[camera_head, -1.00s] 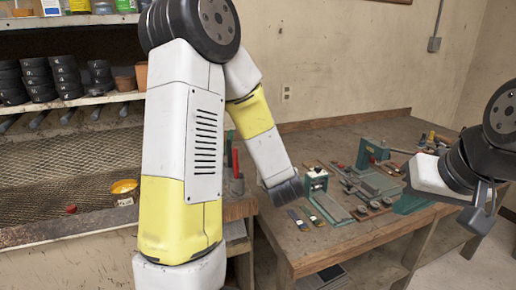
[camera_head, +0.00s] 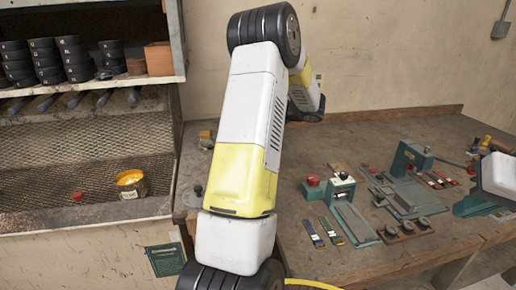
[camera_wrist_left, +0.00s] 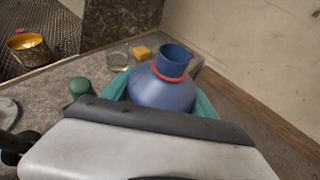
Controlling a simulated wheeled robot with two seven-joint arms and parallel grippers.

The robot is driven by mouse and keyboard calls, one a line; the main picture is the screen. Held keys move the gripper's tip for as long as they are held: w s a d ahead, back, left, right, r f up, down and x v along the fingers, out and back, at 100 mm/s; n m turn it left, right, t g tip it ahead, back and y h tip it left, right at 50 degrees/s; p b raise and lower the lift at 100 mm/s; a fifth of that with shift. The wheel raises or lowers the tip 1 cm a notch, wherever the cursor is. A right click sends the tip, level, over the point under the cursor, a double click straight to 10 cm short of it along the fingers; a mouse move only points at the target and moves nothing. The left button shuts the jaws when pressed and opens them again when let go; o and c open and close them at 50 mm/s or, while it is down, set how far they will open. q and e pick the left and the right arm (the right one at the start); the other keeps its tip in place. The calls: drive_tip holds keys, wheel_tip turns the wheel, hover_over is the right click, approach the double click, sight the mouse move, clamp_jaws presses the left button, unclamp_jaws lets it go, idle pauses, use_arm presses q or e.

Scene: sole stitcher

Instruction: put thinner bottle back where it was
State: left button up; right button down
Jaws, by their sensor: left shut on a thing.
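The thinner bottle (camera_wrist_left: 174,62), blue with a red ring round its neck, shows in the left wrist view. My left gripper (camera_wrist_left: 160,92) is shut on it, with teal fingers on both sides of the body. The bottle's lower part is hidden by the gripper. In the head view my left arm reaches toward the back of the bench and hides its own gripper and the bottle. My right gripper (camera_head: 482,206) is at the right edge over the bench, partly cut off; its jaw opening does not show clearly.
The wooden bench (camera_head: 375,135) has clear room at the back. A green press (camera_head: 408,160), a red-knobbed tool (camera_head: 340,186) and several small tools stand on it.

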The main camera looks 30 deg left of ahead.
use_arm(q)
drive_tip(key=s+a+r+n+g, duration=0.1)
drive_tip(key=s+a+n+g, duration=0.3)
drive_tip(key=a+n+g, duration=0.5)
drive_tip(key=shift+m+h, duration=0.4)
drive_tip(key=shift+m, duration=0.1)
drive_tip(key=f, duration=0.3)
drive_tip(key=a+f, duration=0.1)
drive_tip(key=f, duration=0.6)
drive_tip(key=shift+w+a, duration=0.2)
drive_tip(key=shift+a, duration=0.05)
drive_tip(key=shift+f, duration=0.1)
drive_tip(key=o, duration=1.2)
